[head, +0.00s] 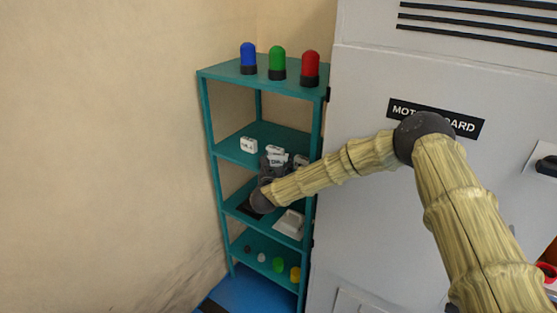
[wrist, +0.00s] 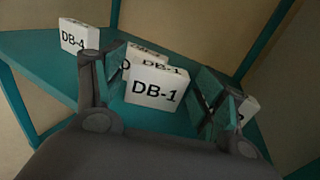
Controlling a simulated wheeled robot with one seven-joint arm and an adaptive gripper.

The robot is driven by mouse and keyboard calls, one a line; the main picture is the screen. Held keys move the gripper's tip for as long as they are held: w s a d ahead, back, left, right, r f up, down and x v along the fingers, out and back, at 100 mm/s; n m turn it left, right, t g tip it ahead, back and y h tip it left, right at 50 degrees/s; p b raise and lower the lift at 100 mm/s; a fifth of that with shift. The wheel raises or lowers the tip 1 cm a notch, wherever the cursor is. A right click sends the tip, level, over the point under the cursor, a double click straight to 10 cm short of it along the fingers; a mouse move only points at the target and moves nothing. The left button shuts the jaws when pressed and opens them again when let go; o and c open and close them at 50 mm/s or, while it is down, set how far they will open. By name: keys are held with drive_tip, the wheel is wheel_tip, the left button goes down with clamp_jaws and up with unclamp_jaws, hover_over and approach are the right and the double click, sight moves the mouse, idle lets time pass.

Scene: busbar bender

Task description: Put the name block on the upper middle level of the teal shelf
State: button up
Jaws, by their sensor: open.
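The teal shelf (head: 222,147) stands left of the cabinet, and white name blocks are at its upper middle level. My gripper (head: 276,164) reaches in at this level. In the wrist view my gripper (wrist: 165,82) is open, with one finger either side of a white block marked DB-1 (wrist: 157,92). Whether the fingers touch it is unclear. Another white block (wrist: 148,54) is just behind it, partly hidden. A block marked DB-4 (wrist: 75,40) stands apart at left; it also shows in the head view (head: 249,144). A further block (wrist: 249,108) is partly hidden behind the right finger.
Blue (head: 248,57), green (head: 277,62) and red (head: 310,68) lamps stand on the top level. The level below my gripper holds a pale grey item (head: 290,223). Small coloured pieces lie on the bottom level. A grey cabinet (head: 370,230) borders the shelf at right.

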drive_tip(key=b+v, duration=0.3)
drive_tip(key=v, duration=0.7)
drive_tip(key=shift+s+b, duration=0.15)
drive_tip(key=shift+b, duration=0.2)
drive_tip(key=shift+a, duration=0.1)
drive_tip(key=s+f+n+g+y, duration=0.75)
drive_tip(key=s+f+n, duration=1.5)
drive_tip(key=f, duration=0.55)
drive_tip(key=s+d+f+n+g+h, duration=0.1)
drive_tip(key=s+d+f+n+g, duration=0.3)
drive_tip(key=s, duration=0.5)
drive_tip(key=s+d+f+n+g+h, duration=0.1)
drive_tip(key=s+d+f+n, duration=0.4)
drive_tip(key=s, duration=0.5)
drive_tip(key=s+d+n+g, duration=0.2)
drive_tip(key=s+d+n, duration=0.1)
drive_tip(key=s+d, duration=0.3)
drive_tip(key=s+d+r+n+g+h, duration=0.1)
drive_tip(key=s+d+n+g, duration=0.2)
drive_tip(key=s+d, duration=0.3)
drive_tip(key=s, duration=0.4)
drive_tip(key=shift+s+n, duration=0.15)
drive_tip(key=shift+n, duration=0.2)
